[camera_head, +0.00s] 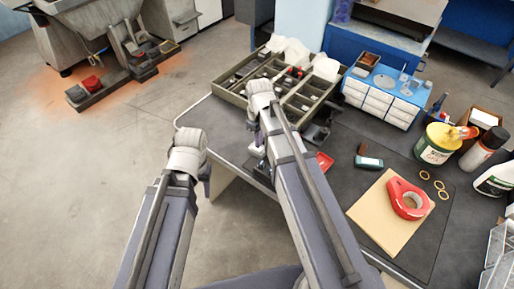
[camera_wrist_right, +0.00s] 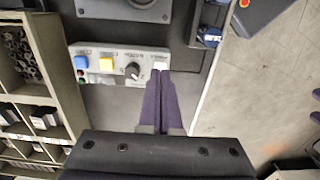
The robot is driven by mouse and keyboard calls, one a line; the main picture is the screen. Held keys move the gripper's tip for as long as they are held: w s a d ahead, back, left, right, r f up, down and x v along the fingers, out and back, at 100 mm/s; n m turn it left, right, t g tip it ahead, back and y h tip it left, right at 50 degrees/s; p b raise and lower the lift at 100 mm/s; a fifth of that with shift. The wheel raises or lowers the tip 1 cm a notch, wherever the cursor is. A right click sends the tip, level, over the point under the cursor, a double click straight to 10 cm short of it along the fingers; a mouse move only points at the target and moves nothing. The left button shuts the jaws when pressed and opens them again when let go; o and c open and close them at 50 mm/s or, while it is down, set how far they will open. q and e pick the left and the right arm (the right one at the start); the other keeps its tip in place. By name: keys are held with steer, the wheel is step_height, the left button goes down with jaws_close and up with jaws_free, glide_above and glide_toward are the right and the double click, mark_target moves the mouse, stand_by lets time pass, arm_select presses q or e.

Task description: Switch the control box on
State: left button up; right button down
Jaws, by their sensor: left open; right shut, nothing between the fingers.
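The control box (camera_wrist_right: 118,57) is a light grey panel in the right wrist view. It carries a blue button (camera_wrist_right: 81,62), a yellow button (camera_wrist_right: 106,63), a black rotary knob (camera_wrist_right: 132,71) and a pale switch or button (camera_wrist_right: 160,65) at its right end. My right gripper (camera_wrist_right: 160,76) is shut and empty, its purple fingertips over or at that pale part; whether they touch is unclear. In the head view the right arm hides most of the box, and my right gripper (camera_head: 257,136) points down there. My left gripper (camera_head: 206,178) is open and empty, off the bench's left edge.
A divided parts tray (camera_head: 236,97) stands behind the right gripper. White drawers (camera_head: 385,99) stand at the back. Red tape (camera_head: 408,199) lies on brown card (camera_head: 370,212). A yellow can (camera_head: 436,146) and bottles stand at the right. Open floor lies left.

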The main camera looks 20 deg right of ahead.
steer(key=shift+f+b, duration=0.9)
steer(key=shift+b, duration=0.05)
stand_by(0.5)
step_height(320, 180, up, 7)
steer(key=p, duration=0.7)
steer(key=shift+r, duration=0.1)
stand_by(0.3)
steer(key=s+a+m+h, duration=0.1)
steer(key=s+a+m, duration=0.2)
steer(key=s+a, duration=0.7)
steer(key=s, duration=0.4)
steer(key=shift+s+a+m, duration=0.15)
steer(key=shift+a+m, duration=0.1)
steer(key=shift+m, duration=0.15)
